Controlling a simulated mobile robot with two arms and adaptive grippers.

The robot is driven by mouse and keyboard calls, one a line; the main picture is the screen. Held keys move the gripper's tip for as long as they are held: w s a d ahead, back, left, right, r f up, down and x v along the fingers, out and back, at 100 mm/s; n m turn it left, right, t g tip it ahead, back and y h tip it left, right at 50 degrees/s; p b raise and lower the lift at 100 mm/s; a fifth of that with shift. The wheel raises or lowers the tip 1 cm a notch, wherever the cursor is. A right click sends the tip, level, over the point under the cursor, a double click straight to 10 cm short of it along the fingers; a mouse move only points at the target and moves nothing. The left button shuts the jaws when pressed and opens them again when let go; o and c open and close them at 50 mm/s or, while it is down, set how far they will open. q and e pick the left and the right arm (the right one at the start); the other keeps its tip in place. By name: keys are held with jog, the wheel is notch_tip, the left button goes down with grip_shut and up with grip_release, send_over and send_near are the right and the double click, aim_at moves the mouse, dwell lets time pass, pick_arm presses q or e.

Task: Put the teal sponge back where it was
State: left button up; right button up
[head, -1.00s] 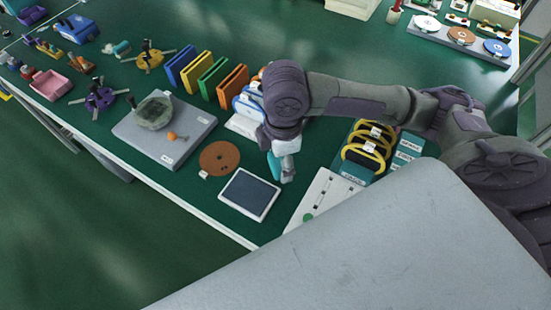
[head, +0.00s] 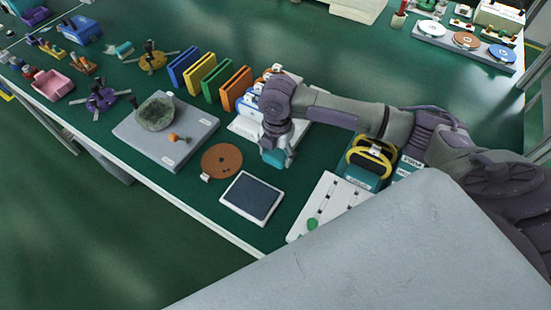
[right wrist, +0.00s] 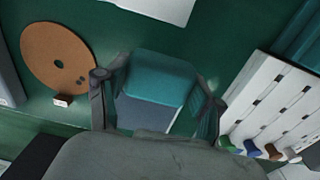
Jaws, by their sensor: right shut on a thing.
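The teal sponge (right wrist: 160,75) is between the two fingers of my right gripper (right wrist: 158,98) in the right wrist view; its lower part looks grey. In the head view my right gripper (head: 277,157) points down over the green table, with a little teal of the sponge (head: 290,157) showing beside it. The gripper is shut on the sponge. It hangs between the brown disc and the white slotted tray, behind the dark framed pad. I cannot tell whether the sponge touches the table. My left gripper is not in view.
The brown disc (head: 221,160), dark pad (head: 252,197) and white slotted tray (head: 330,205) lie around the gripper. Colored upright plates (head: 201,75) and blue-handled items (head: 248,103) stand close behind it. Yellow loops (head: 370,155) stand to the right. A grey platform (head: 180,150) lies left.

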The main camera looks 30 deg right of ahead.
aim_at(276, 150)
jog(key=shift+w+d+f, duration=0.15)
jog(key=shift+w+f, duration=0.25)
jog(key=shift+w, duration=0.1)
jog(key=shift+f, duration=1.9)
jog(key=shift+f, duration=0.15)
jog(key=o, duration=1.1)
notch_tip(276, 150, up, 12)
jog(key=shift+s+d+r, duration=0.1)
jog(key=shift+s+r, duration=0.05)
jog(key=shift+r, duration=0.05)
